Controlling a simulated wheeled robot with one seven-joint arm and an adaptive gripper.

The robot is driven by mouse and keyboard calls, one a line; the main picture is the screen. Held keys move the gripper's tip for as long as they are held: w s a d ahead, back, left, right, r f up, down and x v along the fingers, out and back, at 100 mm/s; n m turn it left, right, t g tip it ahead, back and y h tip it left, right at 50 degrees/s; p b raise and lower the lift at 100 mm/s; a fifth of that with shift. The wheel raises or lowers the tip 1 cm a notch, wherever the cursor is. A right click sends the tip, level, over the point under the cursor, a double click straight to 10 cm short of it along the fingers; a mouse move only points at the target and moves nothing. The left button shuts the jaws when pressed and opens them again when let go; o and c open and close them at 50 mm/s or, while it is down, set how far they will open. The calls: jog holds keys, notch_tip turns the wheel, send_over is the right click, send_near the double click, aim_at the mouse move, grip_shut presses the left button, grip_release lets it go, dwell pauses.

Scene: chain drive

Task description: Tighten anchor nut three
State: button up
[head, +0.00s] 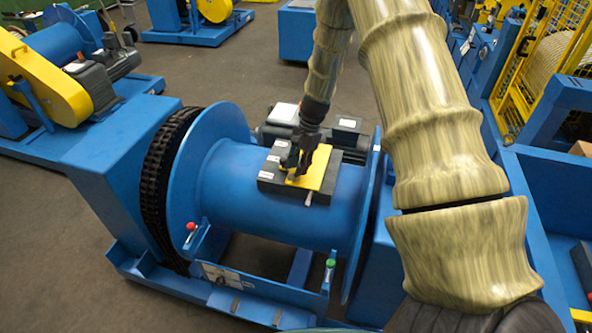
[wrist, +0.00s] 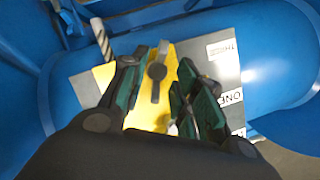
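A dark grey plate (head: 324,196) with a yellow plate (head: 320,163) on it lies on top of the blue drum (head: 235,180). My gripper (head: 300,170) is over the yellow plate. In the wrist view its green-padded fingers (wrist: 160,95) stand apart, either side of a small grey lever-like part (wrist: 157,72), with yellow showing around it. I cannot tell which anchor nut this part is. The fingers hide the plate below them.
A silver rod end (head: 308,198) sticks out at the plate's near edge; it also shows in the wrist view (wrist: 101,38). Drum flanges stand either side, with a black chain (head: 160,180) at the left. Dark machinery (head: 345,138) stands behind the drum.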

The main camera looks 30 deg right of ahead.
jog(key=v, duration=1)
jog(key=m+h+b, duration=0.4)
jog(key=m+b, duration=0.2)
jog(key=m, duration=2.9)
send_over(290, 176)
jog(key=shift+w+d+f+t, duration=0.1)
jog(key=shift+d+f+t, duration=0.05)
jog(key=shift+f, duration=0.2)
jog(key=shift+w+d+f+t, duration=0.1)
jog(key=shift+f+t, duration=0.05)
jog(key=shift+f, duration=0.2)
jog(key=shift+w+f+p, duration=0.1)
jog(key=shift+f+p, duration=1)
jog(key=shift+f, duration=4.25)
